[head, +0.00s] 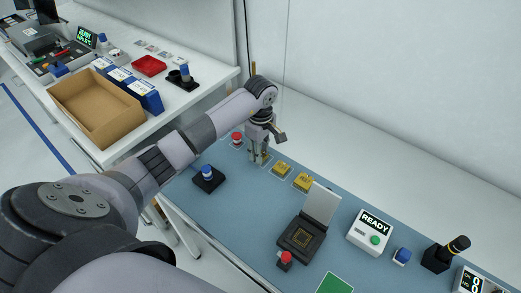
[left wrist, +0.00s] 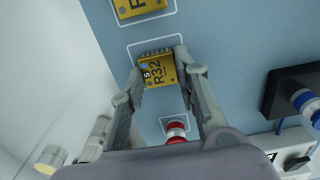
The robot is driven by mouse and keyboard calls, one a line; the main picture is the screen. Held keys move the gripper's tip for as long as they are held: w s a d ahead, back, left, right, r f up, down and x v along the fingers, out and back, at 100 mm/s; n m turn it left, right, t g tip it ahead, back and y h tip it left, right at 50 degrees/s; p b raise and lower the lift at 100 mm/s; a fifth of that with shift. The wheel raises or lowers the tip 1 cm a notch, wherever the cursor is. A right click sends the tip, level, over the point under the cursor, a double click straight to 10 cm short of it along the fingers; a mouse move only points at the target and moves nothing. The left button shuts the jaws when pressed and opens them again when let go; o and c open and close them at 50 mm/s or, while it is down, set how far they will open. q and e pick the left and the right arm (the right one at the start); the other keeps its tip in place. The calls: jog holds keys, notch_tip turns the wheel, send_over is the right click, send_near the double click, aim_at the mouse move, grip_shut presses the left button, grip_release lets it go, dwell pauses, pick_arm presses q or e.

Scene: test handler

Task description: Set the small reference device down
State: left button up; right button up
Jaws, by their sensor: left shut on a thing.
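My left gripper (head: 259,156) points down at the far left of the blue-grey bench mat (head: 233,208). In the left wrist view its fingers are shut on a small yellow device (left wrist: 158,72) marked "R32" with a small "S" tag. The device lies between the fingertips, over a white outlined square on the mat; I cannot tell if it touches the mat. In the head view the fingers mostly hide it. Two similar yellow devices (head: 282,168) (head: 303,181) sit in outlines to the right. One also shows in the left wrist view (left wrist: 138,8). My right gripper is not in view.
A red-topped item (head: 236,139) stands just left of my gripper. A blue-topped item on a black base (head: 208,178) is nearer. An open-lidded socket (head: 302,238), a READY box (head: 370,231) and a red button (head: 285,260) stand to the right. A cardboard box (head: 98,105) is on another table.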

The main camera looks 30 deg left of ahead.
pick_arm(q)
jog(key=shift+f, duration=0.1)
jog(key=o, duration=1)
jog(key=shift+o, duration=0.2)
jog(key=shift+r, duration=0.25)
jog(key=shift+w+r, duration=0.1)
jog(key=shift+r, duration=0.25)
notch_tip(320, 180, up, 11)
jog(key=b, duration=0.3)
